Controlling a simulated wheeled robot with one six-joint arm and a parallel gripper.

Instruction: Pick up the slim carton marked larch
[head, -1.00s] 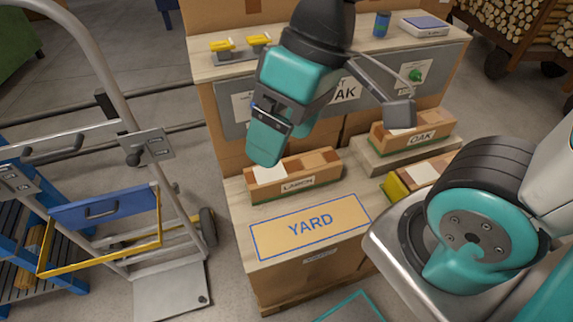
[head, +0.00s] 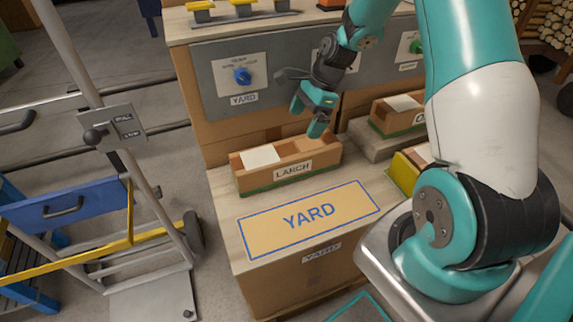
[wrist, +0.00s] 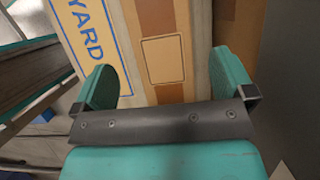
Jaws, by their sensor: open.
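The slim carton marked LARCH (head: 285,168) lies flat on the wooden bench top, behind the YARD pad (head: 310,217). It is brown and tan with a white patch on top and a green lower edge. My gripper (head: 308,116) is just above and behind its right end, pointing down. In the wrist view, my gripper's two teal fingers (wrist: 165,80) are apart. The carton's patched top (wrist: 165,60) shows between them, its near end hidden by the gripper body. I see nothing held.
The OAK carton (head: 398,112) sits on a raised block to the right. Another carton with a yellow end (head: 404,172) lies beside my arm's base. A panel with a blue knob (head: 242,76) stands behind. A hand truck (head: 150,270) is at the left. The YARD pad is clear.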

